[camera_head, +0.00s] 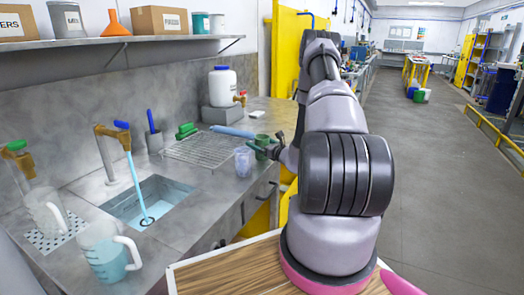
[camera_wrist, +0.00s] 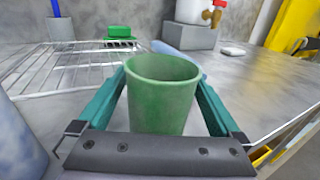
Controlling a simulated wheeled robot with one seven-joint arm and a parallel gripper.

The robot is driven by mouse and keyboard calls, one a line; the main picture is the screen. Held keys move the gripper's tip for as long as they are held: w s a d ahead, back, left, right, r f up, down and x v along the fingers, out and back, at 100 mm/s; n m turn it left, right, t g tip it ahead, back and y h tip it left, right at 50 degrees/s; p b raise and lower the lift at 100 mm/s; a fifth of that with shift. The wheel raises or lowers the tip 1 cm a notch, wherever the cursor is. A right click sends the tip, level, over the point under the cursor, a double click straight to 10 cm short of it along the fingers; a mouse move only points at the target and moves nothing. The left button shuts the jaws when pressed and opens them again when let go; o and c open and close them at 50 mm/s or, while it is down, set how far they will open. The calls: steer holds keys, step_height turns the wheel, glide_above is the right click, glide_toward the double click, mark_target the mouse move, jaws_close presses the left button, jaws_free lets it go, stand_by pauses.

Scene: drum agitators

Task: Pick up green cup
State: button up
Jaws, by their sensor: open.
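The green cup (camera_wrist: 160,98) stands upright on the grey counter in the wrist view. My gripper (camera_wrist: 162,85) is open, with one teal finger on each side of the cup. Small gaps seem to show between the fingers and the cup, though contact low down is hidden by the gripper's dark palm. In the head view the green cup (camera_head: 262,141) is small, near the counter's front edge, with my gripper (camera_head: 263,149) at it.
A wire rack (camera_head: 200,150) with a green brush (camera_head: 186,130) lies behind. A white jug (camera_head: 222,86) sits on a grey block. A sink with running water (camera_head: 150,200) is at left.

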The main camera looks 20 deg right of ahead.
steer(key=shift+w+a, duration=0.1)
steer(key=shift+w, duration=0.3)
steer(key=c, duration=1.2)
steer(key=shift+c, duration=0.2)
